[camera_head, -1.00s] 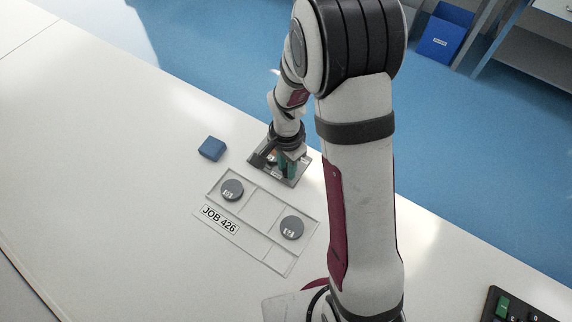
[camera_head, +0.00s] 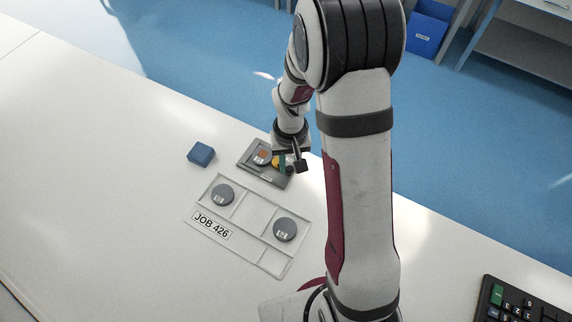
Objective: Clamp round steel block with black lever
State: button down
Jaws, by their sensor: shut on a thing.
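Two round steel blocks, one at the left (camera_head: 222,194) and one at the right (camera_head: 285,229), lie in a clear tray (camera_head: 240,232) labelled JOB 426. Behind it is a flat grey fixture (camera_head: 252,166) with a copper-coloured piece (camera_head: 263,157), a yellow piece (camera_head: 275,160) and a green piece (camera_head: 282,161). My gripper (camera_head: 299,164) is low at the fixture's right end, apart from both steel blocks. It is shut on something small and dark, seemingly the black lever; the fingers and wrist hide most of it.
A blue block (camera_head: 201,153) sits on the white table left of the fixture. A black keypad (camera_head: 515,303) lies at the lower right. The table left of the tray is clear. A blue bin (camera_head: 428,29) stands beyond the table.

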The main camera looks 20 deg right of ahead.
jog(key=n, duration=0.2)
jog(key=w+d+n, duration=0.1)
jog(key=n, duration=0.2)
jog(key=shift+w+d, duration=0.15)
jog(key=shift+d, duration=0.05)
jog(key=shift+n, duration=0.4)
jog(key=shift+w, duration=0.1)
jog(key=c, duration=0.7)
grip_release()
notch_tip(320, 180, up, 16)
jog(key=shift+f, duration=0.1)
